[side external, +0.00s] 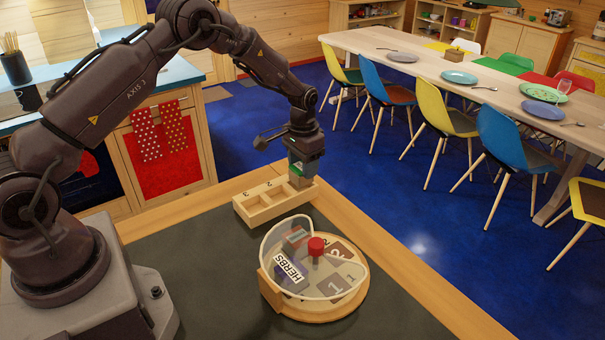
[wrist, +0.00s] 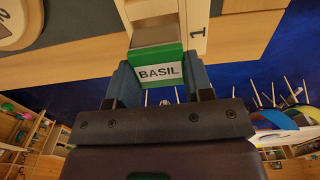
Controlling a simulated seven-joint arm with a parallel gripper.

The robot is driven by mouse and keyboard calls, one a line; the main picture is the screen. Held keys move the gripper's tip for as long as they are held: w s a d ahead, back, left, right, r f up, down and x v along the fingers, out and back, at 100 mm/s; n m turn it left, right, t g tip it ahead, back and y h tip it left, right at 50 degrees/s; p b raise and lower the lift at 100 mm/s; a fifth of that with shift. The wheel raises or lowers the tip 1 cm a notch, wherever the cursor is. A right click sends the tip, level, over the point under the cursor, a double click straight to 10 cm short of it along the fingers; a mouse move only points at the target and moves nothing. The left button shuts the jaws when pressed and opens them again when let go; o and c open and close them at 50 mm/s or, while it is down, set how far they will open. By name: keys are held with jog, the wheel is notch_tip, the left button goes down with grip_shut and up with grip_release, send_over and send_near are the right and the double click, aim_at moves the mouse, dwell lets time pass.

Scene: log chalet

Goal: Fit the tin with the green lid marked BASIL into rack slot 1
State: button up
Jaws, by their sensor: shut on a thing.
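My gripper (side external: 304,160) is shut on the tin with the green lid (side external: 297,167) and holds it from above at the right end of the wooden rack (side external: 268,214). In the wrist view, the BASIL label (wrist: 160,73) faces the camera between the two jaws (wrist: 161,88). The tin's grey body is in line with the slot beside the numeral 1 on the rack (wrist: 200,18). The tin looks upright. I cannot tell how far its bottom sits inside slot 1. Slots 2 and 3 look empty.
A round wooden carousel (side external: 313,309) with a clear cover, a red knob (side external: 316,246) and a HERBS label stands just in front of the rack. It holds tins under the cover. The dark worktop (side external: 210,290) left of it is clear. The wooden table edge runs close behind the rack.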

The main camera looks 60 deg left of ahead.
jog(key=shift+s+f, duration=0.1)
jog(key=shift+f, duration=1.3)
jog(key=shift+f, duration=0.2)
jog(key=o, duration=0.9)
jog(key=shift+o, duration=0.2)
jog(key=shift+r, duration=0.1)
